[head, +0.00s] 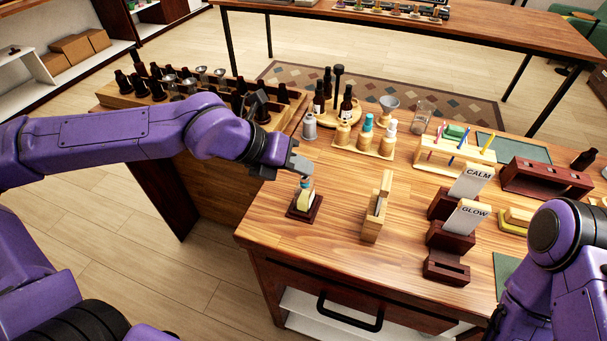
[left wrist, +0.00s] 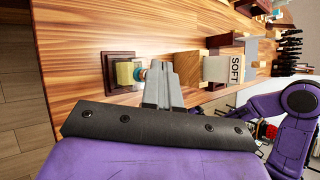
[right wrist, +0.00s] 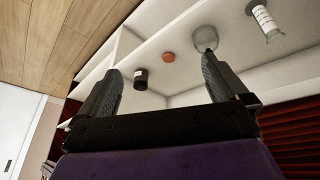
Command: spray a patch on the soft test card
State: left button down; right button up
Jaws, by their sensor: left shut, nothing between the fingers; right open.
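A small cream spray bottle (head: 305,200) with a blue top stands upright on a dark wood base (head: 291,211) near the table's front left; its yellowish body (left wrist: 124,73) and teal top also show in the left wrist view. My left gripper (head: 301,171) is shut and empty, its tips right at the blue top; I cannot tell whether they touch it. The soft test card (left wrist: 228,68), lettered SOFT, stands in a pale wooden holder (left wrist: 187,67), which is right of the bottle in the head view (head: 372,228). My right gripper (right wrist: 163,82) is open and empty.
Cards lettered CALM (head: 472,181) and GLOW (head: 466,217) stand in dark holders to the right. A wooden tray of small bottles (head: 362,147) and a funnel (head: 389,104) are behind. A rack of dark bottles (head: 128,97) is at left. Bare wood lies between bottle and pale holder.

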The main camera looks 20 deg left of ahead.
aim_at(300, 185)
pick_arm(q)
jog(key=shift+f, duration=0.25)
dwell(0.5)
jog(key=shift+r+p, duration=0.7)
jog(key=shift+r, duration=0.05)
notch_tip(300, 185, up, 6)
jog(key=p, duration=0.6)
dwell(0.4)
